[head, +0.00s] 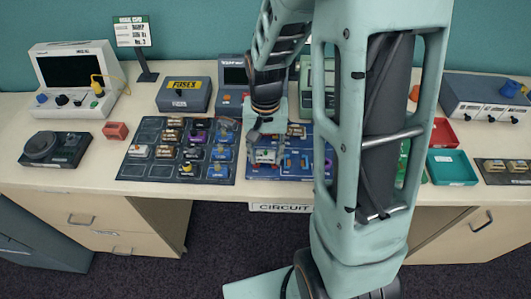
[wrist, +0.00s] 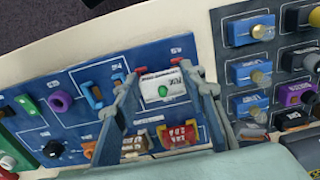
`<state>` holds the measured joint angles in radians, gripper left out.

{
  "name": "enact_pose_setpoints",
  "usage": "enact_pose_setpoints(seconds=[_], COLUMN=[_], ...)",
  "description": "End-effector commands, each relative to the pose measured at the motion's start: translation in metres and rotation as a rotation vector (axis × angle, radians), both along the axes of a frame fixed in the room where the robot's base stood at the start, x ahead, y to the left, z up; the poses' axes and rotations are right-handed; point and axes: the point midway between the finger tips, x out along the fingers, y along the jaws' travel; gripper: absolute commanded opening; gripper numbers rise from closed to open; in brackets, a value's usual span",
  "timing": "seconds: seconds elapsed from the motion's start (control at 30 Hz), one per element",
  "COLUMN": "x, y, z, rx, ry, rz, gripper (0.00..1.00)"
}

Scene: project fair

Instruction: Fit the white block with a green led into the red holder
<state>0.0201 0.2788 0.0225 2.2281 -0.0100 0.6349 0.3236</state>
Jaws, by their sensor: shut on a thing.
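The white block with a green led (wrist: 162,88) is between the two fingers of my gripper (wrist: 159,76) in the wrist view. My gripper is shut on it, one finger on each side. In the head view the block (head: 266,156) shows small below my gripper (head: 264,140), over the blue board. Red bits of the red holder (wrist: 118,76) show just outside the fingertips on both sides of the block. The block covers the rest of the holder. I cannot tell whether the block is seated in it or just above it.
The blue board (wrist: 85,70) carries other holders, with a purple ring (wrist: 60,101) and an orange holder (wrist: 91,96) left of my gripper. A dark tray (head: 135,165) of several blocks lies beside the board. Red and teal bins (head: 452,168) stand at the right.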

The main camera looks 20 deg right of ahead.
Motion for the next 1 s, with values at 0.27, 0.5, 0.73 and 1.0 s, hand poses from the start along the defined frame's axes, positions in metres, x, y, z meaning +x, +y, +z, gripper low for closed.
enact_pose_setpoints(seconds=[0.27,0.5,0.73,1.0], x=[0.000,0.000,0.000,0.000], y=[0.000,0.000,0.000,0.000], z=[-0.002,-0.005,-0.008,-0.011], rx=[0.000,0.000,0.000,0.000], ry=[0.000,0.000,0.000,0.000], rz=[0.000,0.000,0.000,0.000], gripper=[0.14,0.14,0.14,0.14])
